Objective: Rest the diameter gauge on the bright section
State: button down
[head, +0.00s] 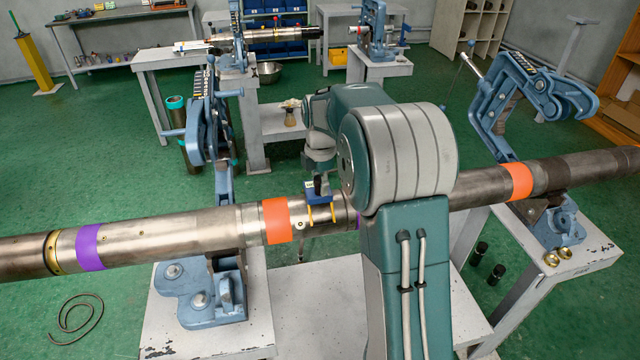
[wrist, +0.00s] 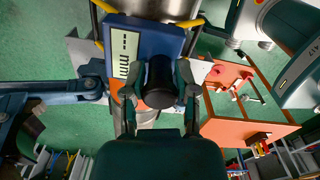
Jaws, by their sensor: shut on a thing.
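The diameter gauge (head: 319,196) is a small blue box with yellow prongs and a black knob. In the head view it sits at the bright section (head: 299,214) of the pipe, just right of an orange band, its prongs in front of the metal. I cannot tell whether it touches. The wrist view shows the gauge (wrist: 127,42) with its display, and bare metal (wrist: 153,7) beyond it between the yellow prongs. My gripper (wrist: 160,88) is shut on the gauge's black knob. In the head view my arm hides part of the pipe to the right.
The long pipe (head: 180,237) lies across a left vise (head: 205,285) and a right vise (head: 556,222). Purple (head: 90,247) and orange (head: 275,221) bands mark it. Two black cylinders (head: 487,264) stand on the floor at right. Benches with tools stand behind.

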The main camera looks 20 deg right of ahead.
jog(key=shift+f, duration=0.25)
dwell(0.4)
jog(key=shift+c, duration=1.5)
grip_release()
jog(key=shift+r, duration=3.45)
